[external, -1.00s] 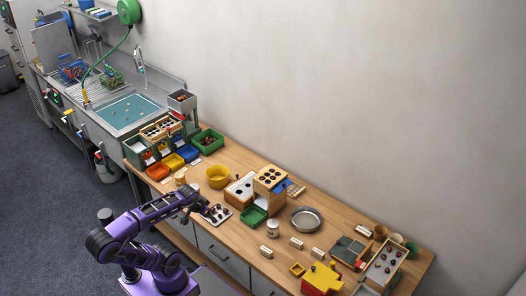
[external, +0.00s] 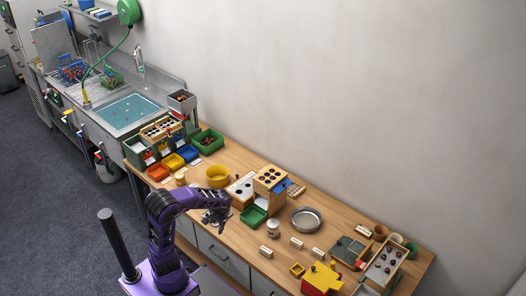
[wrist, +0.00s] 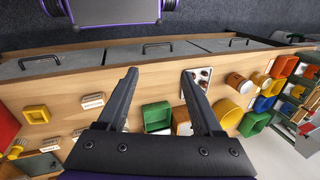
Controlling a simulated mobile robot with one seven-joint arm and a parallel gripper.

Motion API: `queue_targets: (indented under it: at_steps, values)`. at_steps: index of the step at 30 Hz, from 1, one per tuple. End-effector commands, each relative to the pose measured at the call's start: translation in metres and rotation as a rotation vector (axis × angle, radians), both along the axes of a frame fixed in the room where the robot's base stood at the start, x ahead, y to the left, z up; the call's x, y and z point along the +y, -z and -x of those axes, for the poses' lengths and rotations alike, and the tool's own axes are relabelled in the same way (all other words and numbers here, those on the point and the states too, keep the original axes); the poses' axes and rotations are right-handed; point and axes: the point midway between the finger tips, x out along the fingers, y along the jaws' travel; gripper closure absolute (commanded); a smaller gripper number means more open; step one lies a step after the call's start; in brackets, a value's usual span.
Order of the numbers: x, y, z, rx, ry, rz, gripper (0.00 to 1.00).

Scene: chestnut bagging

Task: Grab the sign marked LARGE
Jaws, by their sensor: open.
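Small white-faced signs on wooden blocks stand on the bench in the external view: a front-left sign (external: 266,251), a middle sign (external: 296,243), a right sign (external: 318,252) and one farther back (external: 363,231). Their lettering is too small to read, so I cannot tell which is LARGE. One sign (wrist: 93,101) shows left of my fingers in the wrist view, its word blurred. My gripper (external: 222,222) is above the bench's front edge, left of the signs.

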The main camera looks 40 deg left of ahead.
Motion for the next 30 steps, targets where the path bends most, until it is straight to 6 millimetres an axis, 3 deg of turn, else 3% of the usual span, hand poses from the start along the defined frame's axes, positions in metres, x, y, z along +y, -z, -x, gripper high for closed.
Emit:
queue_targets:
  at_steps: [8,17,26,30]
  values:
    - [-0.005,0.009,-0.007,0.018,0.02,0.05,0.32]
    - [-0.047,-0.013,-0.053,-0.035,0.222,0.24,0.32]
    - [-0.098,-0.044,-0.111,-0.119,0.497,0.5,0.32]
    - [-0.131,-0.061,-0.155,-0.197,0.692,0.685,0.32]
